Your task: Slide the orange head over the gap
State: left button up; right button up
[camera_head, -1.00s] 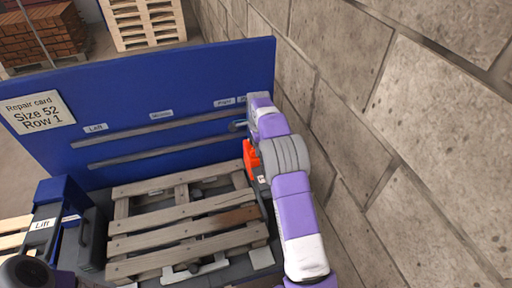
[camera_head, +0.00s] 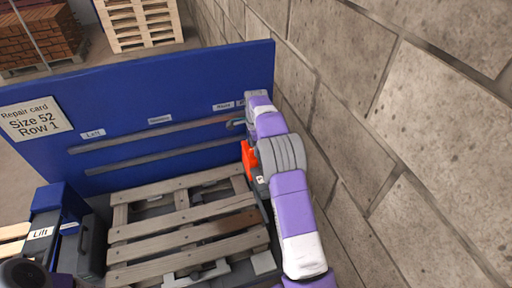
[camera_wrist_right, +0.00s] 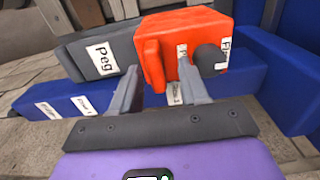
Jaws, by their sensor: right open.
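The orange head (camera_head: 248,156) is at the right end of the blue panel, partly hidden behind my right arm. In the right wrist view the orange head (camera_wrist_right: 205,40) fills the upper middle, with an upright orange tab on its left side and a dark round knob on its front. My right gripper (camera_wrist_right: 158,88) is open, its two fingers pointing toward the head, the tab between or just beyond them; I cannot tell whether they touch. A grey block marked "Peg" (camera_wrist_right: 90,55) adjoins the head. A wooden pallet (camera_head: 185,222) lies below, with spaces between its slats. My left gripper is not in view.
The blue panel (camera_head: 110,90) has two long slots, small labels including "Left", and a card reading "Repair card Size 52 Row 1" (camera_head: 31,117). A block marked "Lift" (camera_head: 41,233) stands at left. A stone wall (camera_head: 400,130) rises close to my right arm.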

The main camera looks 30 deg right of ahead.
notch_tip(320, 180, up, 7)
jog(key=shift+f, duration=0.1)
dwell(0.7)
